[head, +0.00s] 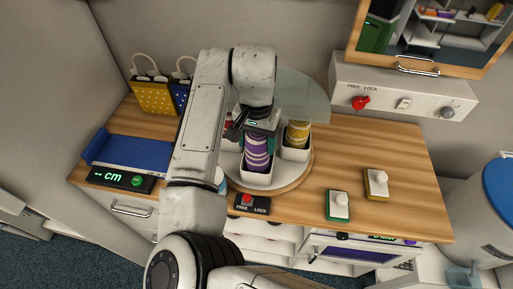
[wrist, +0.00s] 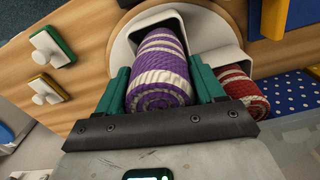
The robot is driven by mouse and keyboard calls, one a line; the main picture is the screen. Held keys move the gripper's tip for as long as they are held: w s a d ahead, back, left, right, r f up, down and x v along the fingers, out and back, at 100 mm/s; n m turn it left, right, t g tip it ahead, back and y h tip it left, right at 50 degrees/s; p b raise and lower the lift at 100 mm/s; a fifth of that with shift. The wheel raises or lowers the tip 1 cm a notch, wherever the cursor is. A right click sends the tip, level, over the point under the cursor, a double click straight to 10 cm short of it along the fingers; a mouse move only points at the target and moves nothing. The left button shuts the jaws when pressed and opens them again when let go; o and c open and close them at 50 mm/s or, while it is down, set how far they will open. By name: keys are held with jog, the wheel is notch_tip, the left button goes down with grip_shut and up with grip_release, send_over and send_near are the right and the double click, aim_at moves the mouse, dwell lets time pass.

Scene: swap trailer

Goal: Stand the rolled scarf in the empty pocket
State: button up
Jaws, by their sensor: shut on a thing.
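The rolled scarf is purple with white stripes (head: 257,155); it also shows large in the wrist view (wrist: 162,72). My gripper (head: 257,138) is shut on its upper part, a green finger on each side. The scarf stands roughly upright, its lower end within the rim of a white pocket (head: 257,180) on a round turntable (head: 304,172). Whether it touches the pocket floor is hidden. A yellow striped scarf (head: 298,132) stands in a neighbouring white pocket (head: 294,154).
A translucent curved screen (head: 303,98) rises behind the turntable. A red-button box (head: 252,204) sits before it. A blue tray with a display (head: 125,155) is left; yellow (head: 154,97) and blue bags stand behind. Green (head: 338,205) and yellow (head: 376,184) knobbed blocks lie right.

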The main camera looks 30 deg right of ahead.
jog(key=shift+f+p, duration=0.3)
jog(key=shift+f, duration=1.5)
jog(key=o, duration=1.1)
jog(key=shift+f, duration=0.1)
notch_tip(320, 180, up, 12)
jog(key=shift+r+b, duration=0.15)
jog(key=shift+b, duration=0.95)
